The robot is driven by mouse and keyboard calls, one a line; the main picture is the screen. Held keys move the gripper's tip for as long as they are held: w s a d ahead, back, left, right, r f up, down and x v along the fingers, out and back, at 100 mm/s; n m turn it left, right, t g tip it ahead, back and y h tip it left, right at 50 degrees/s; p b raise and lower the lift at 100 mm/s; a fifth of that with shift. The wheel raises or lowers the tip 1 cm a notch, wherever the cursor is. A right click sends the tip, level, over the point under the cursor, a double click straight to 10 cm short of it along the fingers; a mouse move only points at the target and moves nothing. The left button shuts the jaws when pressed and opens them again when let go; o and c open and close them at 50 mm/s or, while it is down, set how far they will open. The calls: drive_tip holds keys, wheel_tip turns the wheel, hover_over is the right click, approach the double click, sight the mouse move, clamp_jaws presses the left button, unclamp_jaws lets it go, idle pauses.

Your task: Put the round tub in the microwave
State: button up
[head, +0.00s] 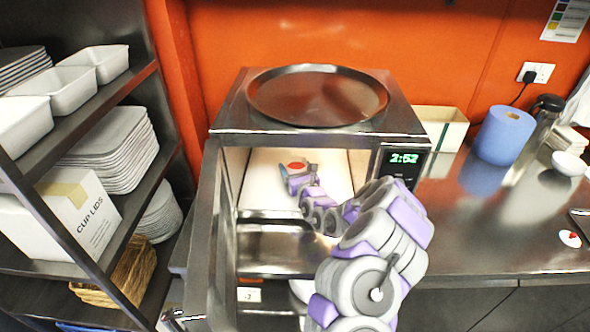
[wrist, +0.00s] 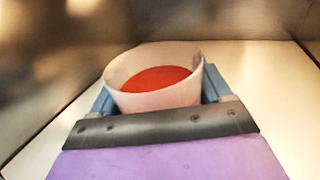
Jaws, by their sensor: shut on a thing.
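The microwave (head: 398,118) stands on the counter with its door (head: 212,240) swung open at the left. My arm reaches through the opening, and my gripper (head: 299,168) is inside the cavity. The round tub (wrist: 190,98), white with red contents, is between the two blue fingers of my gripper (wrist: 160,95) in the wrist view. My gripper is shut on it. In the head view the tub's red top (head: 296,166) shows near the back of the cavity. The tub looks upright. Whether its base touches the cavity floor (wrist: 265,75) is hidden by the gripper.
A round metal tray (head: 318,95) lies on top of the microwave. To the right are a cream bin (head: 441,128), a blue paper roll (head: 504,135) and a dark flask (head: 540,122). A shelf rack with white trays (head: 62,90) and plates stands at the left.

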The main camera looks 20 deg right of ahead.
drive_tip(key=o, duration=0.9)
drive_tip(key=shift+d, duration=0.1)
drive_tip(key=shift+o, duration=1.4)
drive_tip(key=shift+d, duration=0.25)
drive_tip(key=shift+a, duration=0.1)
drive_tip(key=shift+s, duration=0.15)
drive_tip(key=s+p, duration=0.3)
drive_tip(key=s, duration=0.7)
drive_tip(key=shift+s, duration=0.15)
drive_tip(key=shift+s+p, duration=0.4)
drive_tip(key=shift+s, duration=0.3)
